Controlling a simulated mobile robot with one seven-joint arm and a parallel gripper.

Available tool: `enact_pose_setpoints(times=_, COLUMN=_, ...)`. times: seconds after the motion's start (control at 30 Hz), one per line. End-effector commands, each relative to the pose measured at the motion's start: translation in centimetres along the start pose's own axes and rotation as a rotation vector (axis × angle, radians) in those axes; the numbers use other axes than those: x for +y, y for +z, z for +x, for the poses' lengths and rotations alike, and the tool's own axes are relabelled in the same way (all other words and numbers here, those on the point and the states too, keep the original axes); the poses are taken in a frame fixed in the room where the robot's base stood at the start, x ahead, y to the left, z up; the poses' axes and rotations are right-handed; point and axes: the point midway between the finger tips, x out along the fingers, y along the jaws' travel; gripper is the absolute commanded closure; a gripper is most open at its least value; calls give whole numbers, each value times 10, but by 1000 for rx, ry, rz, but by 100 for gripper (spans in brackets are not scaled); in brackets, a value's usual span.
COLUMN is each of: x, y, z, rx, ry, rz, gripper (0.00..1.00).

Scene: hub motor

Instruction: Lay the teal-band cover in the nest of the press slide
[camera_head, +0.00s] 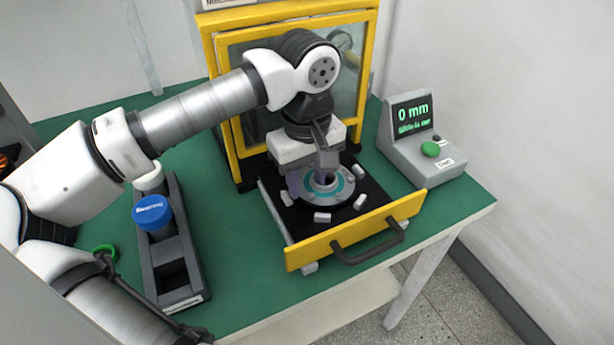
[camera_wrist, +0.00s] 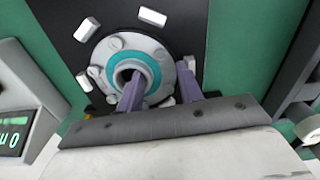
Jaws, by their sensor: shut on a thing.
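The teal-band cover (camera_head: 344,188) is a round grey metal disc with bolt heads, a teal ring and a central bore. It lies roughly level among the pale blocks of the nest (camera_head: 322,217) on the press slide. It also shows in the wrist view (camera_wrist: 100,57). My gripper (camera_head: 325,168) is above it, pointing down, shut on the cover. In the wrist view, one finger of my gripper (camera_wrist: 158,88) reaches into the bore and the other is on its outer right side. I cannot tell whether the cover's underside touches the slide.
The yellow-fronted press slide (camera_head: 310,250) is pulled out of the yellow press frame (camera_head: 215,75). A console (camera_head: 425,150) reading 0 mm stands at right. A dark rack (camera_head: 185,270) with a blue-capped item (camera_head: 152,212) stands at left. A green ring (camera_head: 104,250) lies beside it.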

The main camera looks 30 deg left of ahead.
Motion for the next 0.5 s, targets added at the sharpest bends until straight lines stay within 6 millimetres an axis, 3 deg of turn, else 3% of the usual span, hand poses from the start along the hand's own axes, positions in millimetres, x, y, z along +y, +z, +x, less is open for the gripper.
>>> enact_pose_setpoints(times=0.4, x=0, y=0, z=4, rx=0, ry=1, rz=0, gripper=86)
enact_pose_setpoints(times=0.43, x=0, y=0, z=4, rx=0, ry=1, rz=0, gripper=60)
enact_pose_setpoints(times=0.5, x=0, y=0, z=4, rx=0, ry=0, rz=0, gripper=50)
